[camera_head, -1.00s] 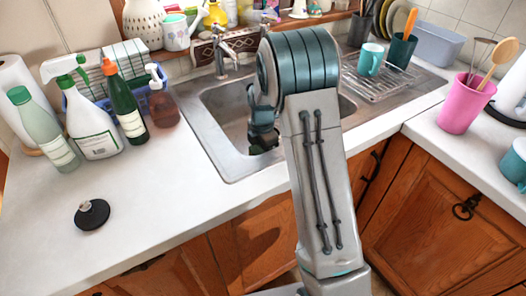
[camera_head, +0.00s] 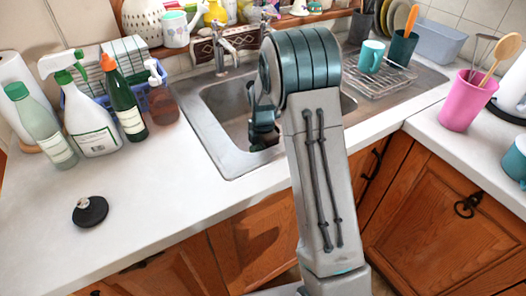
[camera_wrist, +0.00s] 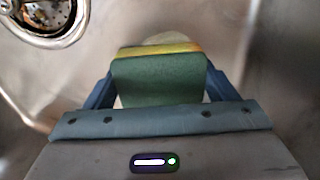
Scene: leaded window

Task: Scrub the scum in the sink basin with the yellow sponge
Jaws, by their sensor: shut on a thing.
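The sponge (camera_wrist: 158,80) shows in the wrist view with a green face and a yellow strip along its far edge. My gripper (camera_wrist: 160,86) is shut on it, with one blue finger at each side. A pale beige patch (camera_wrist: 188,40) shows on the basin floor just beyond and beside the sponge; it looks like the scum, partly hidden by the sponge. I cannot tell whether the sponge touches the floor. The sink basin (camera_head: 222,108) is steel. In the head view my gripper is down in the basin, mostly hidden by my arm, and the sponge is not visible.
The drain (camera_wrist: 48,18) is at the wrist view's upper left. A tap (camera_head: 222,52) stands behind the basin. Bottles (camera_head: 125,103) stand left, a dish rack (camera_head: 380,78) right. A black plug (camera_head: 90,211) lies on the otherwise clear left front counter.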

